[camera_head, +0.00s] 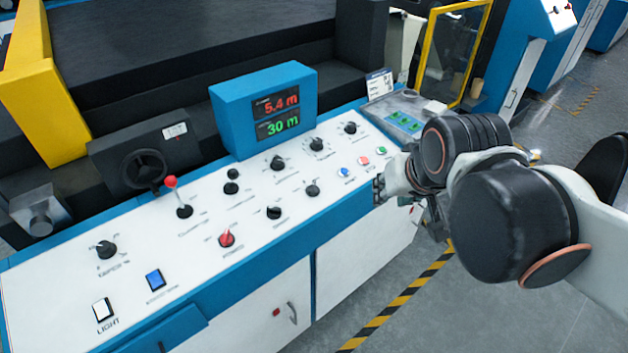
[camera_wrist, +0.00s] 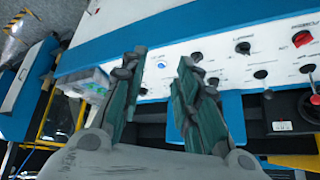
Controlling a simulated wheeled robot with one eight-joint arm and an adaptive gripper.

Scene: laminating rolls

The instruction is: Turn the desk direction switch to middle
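The white control desk (camera_head: 60,262) carries several black rotary switches: front-row ones (camera_head: 274,212) and (camera_head: 312,190), and back-row ones (camera_head: 278,163), (camera_head: 316,144) and (camera_head: 350,128). Their labels are too small to read, so I cannot tell which is the direction switch. In the wrist view, two front-row black switches (camera_wrist: 242,48) and (camera_wrist: 196,57) show to the right of the fingers. My gripper (camera_wrist: 160,72) is open and empty, its fingers either side of a blue button (camera_wrist: 161,65). In the head view my gripper (camera_head: 385,190) is at the desk's right front edge, partly hidden by my arm.
A red rotary knob (camera_head: 227,239), a red-topped lever (camera_head: 171,183) and blue, red and green buttons (camera_head: 363,161) stand on the desk. A blue display box (camera_head: 262,108) rises behind the switches. A yellow-framed guard (camera_head: 432,50) is at the back right.

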